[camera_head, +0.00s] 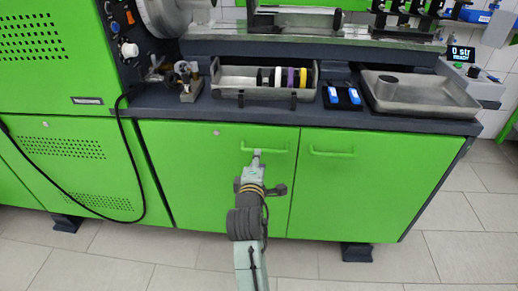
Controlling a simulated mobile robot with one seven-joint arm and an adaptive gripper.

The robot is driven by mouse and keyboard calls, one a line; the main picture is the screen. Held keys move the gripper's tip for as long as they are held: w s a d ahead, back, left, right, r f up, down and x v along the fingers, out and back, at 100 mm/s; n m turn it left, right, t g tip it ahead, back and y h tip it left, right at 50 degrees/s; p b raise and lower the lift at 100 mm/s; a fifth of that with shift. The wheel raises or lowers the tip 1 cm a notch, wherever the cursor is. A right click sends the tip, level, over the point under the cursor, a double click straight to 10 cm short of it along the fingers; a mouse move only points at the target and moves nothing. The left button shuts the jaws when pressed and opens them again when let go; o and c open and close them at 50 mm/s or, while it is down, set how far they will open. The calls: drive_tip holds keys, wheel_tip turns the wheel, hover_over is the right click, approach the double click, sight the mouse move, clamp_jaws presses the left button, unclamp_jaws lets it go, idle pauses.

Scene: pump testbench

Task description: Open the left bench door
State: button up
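The left bench door (185,177) is a flat green panel under the bench top, and it looks closed. Its green bar handle (277,151) runs across the upper right of the door. My gripper (257,154) is at the left part of this handle, with the arm reaching up from the bottom of the view. The fingertips overlap the handle in the picture. They are too small to tell whether they are open or shut, or touch the handle. The right bench door (365,190) is also closed, with its own handle (333,153).
A black cable (127,150) hangs in a loop left of the door. On the bench top stand a tray with coloured rings (232,80), two blue-handled items (343,96) and a metal tray (425,95). Tiled floor (330,262) in front is free.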

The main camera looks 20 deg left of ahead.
drive_tip(key=x, duration=0.7)
drive_tip(key=shift+a+p, duration=0.1)
drive_tip(key=shift+p, duration=0.3)
drive_tip(key=shift+c, duration=0.5)
clamp_jaws()
drive_tip(key=shift+s, duration=0.1)
